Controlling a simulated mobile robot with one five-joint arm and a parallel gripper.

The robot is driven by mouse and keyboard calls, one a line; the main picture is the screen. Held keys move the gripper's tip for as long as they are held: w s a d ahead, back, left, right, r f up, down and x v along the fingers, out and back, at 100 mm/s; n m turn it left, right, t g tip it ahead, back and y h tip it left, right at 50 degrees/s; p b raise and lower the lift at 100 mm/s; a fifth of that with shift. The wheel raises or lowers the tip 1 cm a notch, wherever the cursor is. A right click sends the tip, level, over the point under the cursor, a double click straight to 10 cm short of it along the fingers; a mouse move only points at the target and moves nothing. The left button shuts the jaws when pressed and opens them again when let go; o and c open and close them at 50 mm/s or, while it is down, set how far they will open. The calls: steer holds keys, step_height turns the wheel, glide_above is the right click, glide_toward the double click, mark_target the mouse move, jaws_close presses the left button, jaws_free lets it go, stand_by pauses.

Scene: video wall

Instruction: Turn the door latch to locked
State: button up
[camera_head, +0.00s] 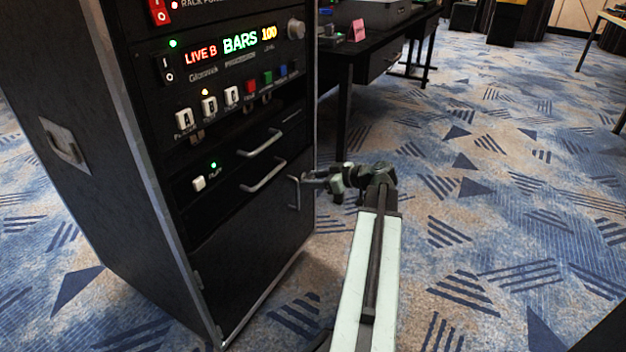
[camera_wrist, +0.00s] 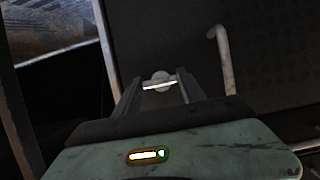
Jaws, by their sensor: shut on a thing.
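The door latch (camera_wrist: 160,80) is a small pale round piece with a bright bar across it, on the dark lower door (camera_head: 250,245) of the black rack. In the wrist view its bar runs nearly level between my two fingers. My gripper (camera_head: 308,181) is at the door's right edge, shut on the latch. In the head view my gripper hides the latch. I cannot tell from the frames whether the latch stands at locked.
A pale door handle (camera_wrist: 224,62) stands beside the latch; it also shows in the head view (camera_head: 294,193), just left of my gripper. Drawer handles (camera_head: 263,176) stick out above. A black desk (camera_head: 375,62) stands behind. Carpet (camera_head: 480,220) is clear to the right.

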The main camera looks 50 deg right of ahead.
stand_by(0.4)
steer(key=o, duration=1.4)
steer(key=shift+c, duration=0.2)
steer(key=p+v, duration=0.3)
steer(key=v, duration=0.5)
steer(key=shift+a, duration=0.1)
